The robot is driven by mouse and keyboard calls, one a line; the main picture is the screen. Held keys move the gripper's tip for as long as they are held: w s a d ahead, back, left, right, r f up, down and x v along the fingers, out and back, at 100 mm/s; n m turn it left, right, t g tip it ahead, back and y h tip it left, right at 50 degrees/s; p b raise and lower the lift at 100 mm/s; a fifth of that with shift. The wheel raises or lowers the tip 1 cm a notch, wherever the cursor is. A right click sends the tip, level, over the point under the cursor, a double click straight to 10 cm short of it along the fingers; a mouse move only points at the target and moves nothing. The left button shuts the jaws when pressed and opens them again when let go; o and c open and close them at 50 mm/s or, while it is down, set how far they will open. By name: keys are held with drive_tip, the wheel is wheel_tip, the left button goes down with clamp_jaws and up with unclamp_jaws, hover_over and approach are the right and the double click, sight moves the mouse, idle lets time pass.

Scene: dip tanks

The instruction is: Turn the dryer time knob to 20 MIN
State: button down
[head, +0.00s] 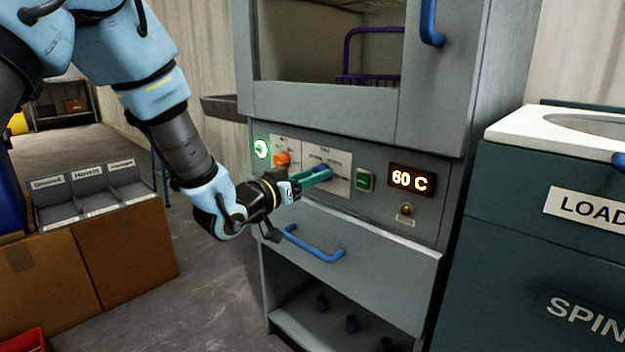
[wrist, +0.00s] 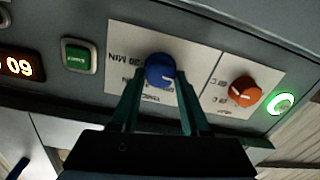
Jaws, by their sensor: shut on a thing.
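The dryer time knob (wrist: 160,71) is a round blue knob on a white label plate with MIN lettering, seen upside down in the wrist view. In the head view the blue knob (head: 321,168) shows only in part behind my fingers. My gripper (head: 318,175) reaches the panel from the left, its green fingers closed on the knob. In the wrist view the fingers of my gripper (wrist: 160,82) lie on both sides of it.
An orange knob (head: 282,159) sits left of the blue one, with a lit green round button (head: 262,148) beyond it. A green rectangular button (head: 365,180) and a display reading 60 C (head: 411,180) are to the right. A blue drawer handle (head: 314,246) is below.

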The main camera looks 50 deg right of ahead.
drive_tip(key=shift+s+f+m+g+b, duration=0.1)
drive_tip(key=shift+f+m+b, duration=0.05)
drive_tip(key=shift+m+b, duration=3.9)
drive_tip(key=shift+s+f+m+g+b, duration=0.1)
drive_tip(key=shift+m+b, duration=3.65)
drive_tip(key=shift+b, duration=0.6)
drive_tip(key=shift+f+m+g+b, duration=0.1)
drive_tip(key=shift+f+m+b, duration=0.05)
drive_tip(key=shift+m+b, duration=3.9)
drive_tip(key=shift+c, duration=1.9)
unclamp_jaws()
drive_tip(key=shift+r, duration=0.1)
drive_tip(key=shift+a, duration=0.1)
